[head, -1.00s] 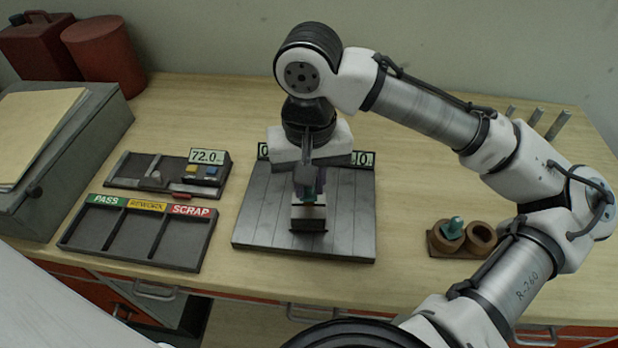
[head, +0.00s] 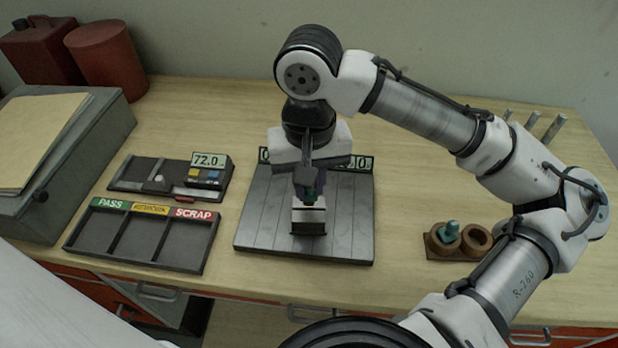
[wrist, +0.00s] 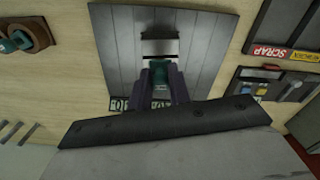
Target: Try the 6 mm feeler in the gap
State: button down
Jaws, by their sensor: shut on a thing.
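My gripper (head: 309,190) is above the grey slotted plate (head: 262,225), pointing down and shut on a teal-handled feeler (head: 318,184). The feeler also shows between my fingers in the wrist view (wrist: 160,72). A small block with a pale top and dark front (head: 308,222) stands on the plate right at the feeler's lower end; the wrist view shows it too (wrist: 160,46). The gap and the feeler's tip are hidden, so I cannot tell whether the tip is inside. Another teal-handled piece (head: 451,229) stands in the left hole of a wooden holder (head: 460,254); the right hole is empty.
A tray marked PASS, REWORK and SCRAP (head: 143,240) lies to the left, its compartments empty. Behind it is a gauge reading 72.0 (head: 209,160). Displays at the plate's back edge (head: 363,163) are partly hidden. Bare table lies between plate and holder.

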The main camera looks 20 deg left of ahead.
jog(key=shift+r, duration=0.25)
jog(key=shift+r, duration=2.4)
jog(key=shift+f, duration=0.1)
